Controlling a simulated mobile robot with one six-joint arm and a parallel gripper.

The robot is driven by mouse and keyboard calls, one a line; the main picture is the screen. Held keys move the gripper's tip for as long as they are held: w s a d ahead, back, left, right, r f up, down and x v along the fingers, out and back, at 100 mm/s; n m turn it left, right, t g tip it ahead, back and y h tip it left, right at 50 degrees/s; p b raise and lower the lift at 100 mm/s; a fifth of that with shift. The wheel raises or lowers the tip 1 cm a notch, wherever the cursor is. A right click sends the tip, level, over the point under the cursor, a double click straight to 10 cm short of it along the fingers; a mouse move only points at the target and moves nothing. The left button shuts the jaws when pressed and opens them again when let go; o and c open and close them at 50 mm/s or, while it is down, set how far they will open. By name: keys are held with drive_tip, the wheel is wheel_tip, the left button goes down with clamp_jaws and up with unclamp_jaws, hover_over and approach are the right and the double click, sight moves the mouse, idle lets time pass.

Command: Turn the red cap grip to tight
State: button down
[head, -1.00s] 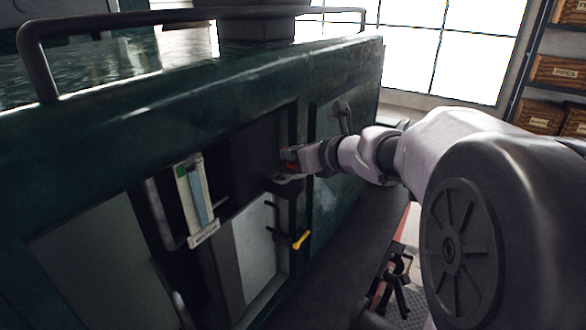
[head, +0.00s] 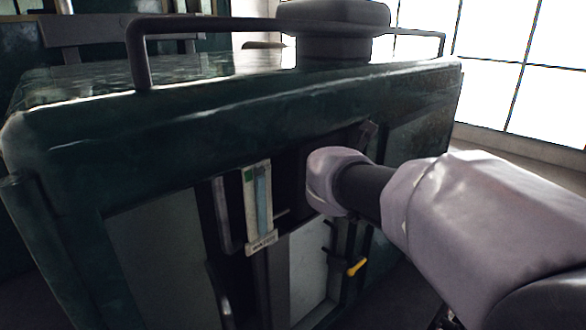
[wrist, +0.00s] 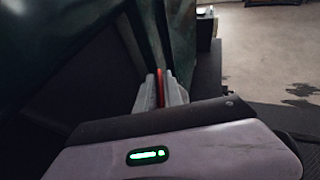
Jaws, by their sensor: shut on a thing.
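The red cap grip (wrist: 160,88) shows in the wrist view as a thin red strip between the two pale fingers. My gripper (wrist: 161,78) is shut on it, with a finger touching each side. Most of the grip is hidden by the fingers, and I cannot read its turn angle or any tight mark. In the head view my own wrist covers both the gripper and the grip, in front of the dark recess in the green tank's (head: 150,150) side.
A gauge with a green mark (head: 257,205) hangs left of my wrist. A yellow-tipped lever (head: 357,267) sits below it. A handrail (head: 230,23) and a dark round lid (head: 333,30) are on top of the tank. Open floor (wrist: 270,60) shows at right in the wrist view.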

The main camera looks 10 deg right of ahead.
drive_tip(key=shift+m+g+h, duration=0.4)
drive_tip(key=shift+m+h, duration=0.2)
drive_tip(key=c, duration=1.5)
unclamp_jaws()
drive_tip(key=shift+o, duration=0.2)
drive_tip(key=p+v, duration=0.1)
drive_tip(key=v, duration=1.6)
drive_tip(key=shift+a+r+p, duration=0.2)
drive_tip(key=shift+a+p, duration=0.1)
drive_tip(key=shift+p, duration=0.1)
drive_tip(key=shift+w, duration=0.1)
